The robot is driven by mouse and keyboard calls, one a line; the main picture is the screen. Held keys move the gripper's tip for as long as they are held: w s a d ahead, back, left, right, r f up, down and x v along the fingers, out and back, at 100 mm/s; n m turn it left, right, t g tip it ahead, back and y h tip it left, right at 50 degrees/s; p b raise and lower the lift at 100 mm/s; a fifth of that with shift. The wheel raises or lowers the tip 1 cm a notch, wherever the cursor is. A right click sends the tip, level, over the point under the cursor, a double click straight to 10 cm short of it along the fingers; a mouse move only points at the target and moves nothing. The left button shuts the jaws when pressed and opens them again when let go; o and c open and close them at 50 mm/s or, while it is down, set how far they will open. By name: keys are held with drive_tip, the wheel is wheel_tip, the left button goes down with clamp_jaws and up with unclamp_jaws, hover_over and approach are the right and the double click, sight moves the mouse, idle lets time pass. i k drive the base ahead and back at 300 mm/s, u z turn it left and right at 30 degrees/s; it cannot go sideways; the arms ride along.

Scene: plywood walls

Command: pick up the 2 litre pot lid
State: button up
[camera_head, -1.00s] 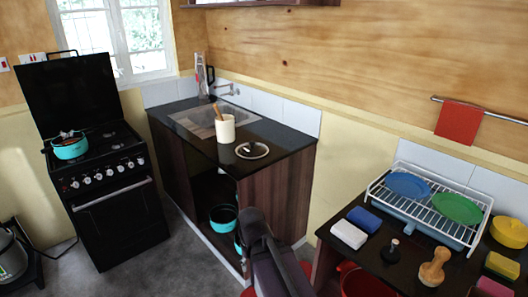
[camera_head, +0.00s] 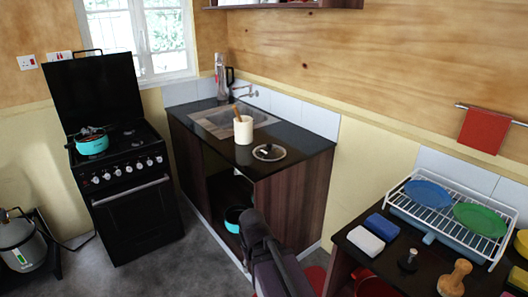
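A round pot lid (camera_head: 268,153) with a dark knob and a pale rim lies flat on the dark counter, near its front right edge. It is the only loose lid I can make out; its size cannot be read. My gripper (camera_head: 252,222) is the dark end of my arm, at the bottom middle of the view. In the picture it is below the lid and apart from it, in front of the cabinet. Its fingers cannot be made out, so I cannot tell whether it is open or shut.
A cream utensil holder (camera_head: 243,130) stands just left of the lid, with the sink (camera_head: 222,118) behind it. A turquoise pot (camera_head: 233,219) sits in the open cabinet. The stove (camera_head: 130,185) is left; a table with a dish rack (camera_head: 452,222) is right.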

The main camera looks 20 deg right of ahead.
sight(269, 153)
drive_tip(key=i, duration=0.85)
drive_tip(key=z, duration=0.05)
